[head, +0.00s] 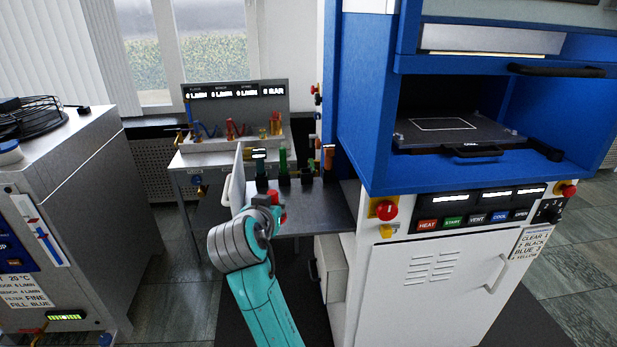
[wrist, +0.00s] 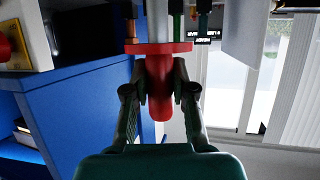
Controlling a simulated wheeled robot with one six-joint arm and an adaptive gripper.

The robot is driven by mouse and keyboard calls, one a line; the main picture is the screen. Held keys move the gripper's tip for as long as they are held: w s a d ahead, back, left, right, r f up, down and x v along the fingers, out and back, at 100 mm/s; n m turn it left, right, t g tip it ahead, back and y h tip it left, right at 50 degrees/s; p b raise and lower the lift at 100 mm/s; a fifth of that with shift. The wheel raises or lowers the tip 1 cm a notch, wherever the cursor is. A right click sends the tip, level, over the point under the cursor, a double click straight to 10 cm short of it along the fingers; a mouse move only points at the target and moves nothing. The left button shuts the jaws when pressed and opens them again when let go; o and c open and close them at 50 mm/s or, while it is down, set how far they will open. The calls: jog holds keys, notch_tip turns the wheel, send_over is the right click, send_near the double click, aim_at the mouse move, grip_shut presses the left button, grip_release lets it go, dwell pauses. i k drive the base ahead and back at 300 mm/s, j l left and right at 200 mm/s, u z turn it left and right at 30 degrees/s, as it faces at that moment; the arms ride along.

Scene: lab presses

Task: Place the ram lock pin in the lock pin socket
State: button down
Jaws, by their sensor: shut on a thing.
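My gripper (wrist: 158,92) is shut on the ram lock pin (wrist: 158,72), a red grip with a wide red flange and a grey shaft pointing away from the fingers. In the head view my gripper (head: 268,203) is over the left end of a grey side shelf, beside the blue press, and a bit of the red pin (head: 276,196) shows at its tip. The rest of the pin is hidden behind my arm. I cannot make out the lock pin socket in either view.
The grey shelf (head: 320,212) bears several upright coloured handles in black holders, including a green one (head: 283,160) and an orange one (head: 328,158). A white panel (head: 238,182) stands at its left end. The blue press (head: 362,110) rises at right; a bench (head: 205,157) is behind.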

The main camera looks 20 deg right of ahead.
aim_at(307, 181)
jog(key=i+l, duration=1)
jog(key=l, duration=0.1)
